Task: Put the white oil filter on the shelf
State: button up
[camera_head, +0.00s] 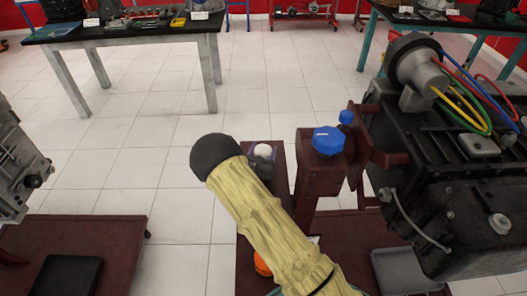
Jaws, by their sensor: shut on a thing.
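A small white rounded thing, which looks like the white oil filter (263,152), shows just right of my arm, over a dark red ledge of the engine stand. A grey part, which looks like my gripper (262,161), is against its near side and appears shut on it. My yellow-sleeved arm with its black rounded end crosses the middle of the view and hides most of the gripper. I cannot tell whether the filter touches the ledge. Which surface is the shelf is not clear.
A dark red post with a blue cap (328,141) stands close to the right. A black engine (455,175) with coloured hoses fills the right side. An orange thing (262,264) lies low beside my arm. Tables with tools (130,32) stand at the back. Tiled floor between is clear.

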jog(key=shift+f, duration=0.1)
jog(key=o, duration=1.1)
jog(key=shift+r, duration=0.25)
jog(key=v, duration=1.2)
jog(key=shift+f, duration=0.1)
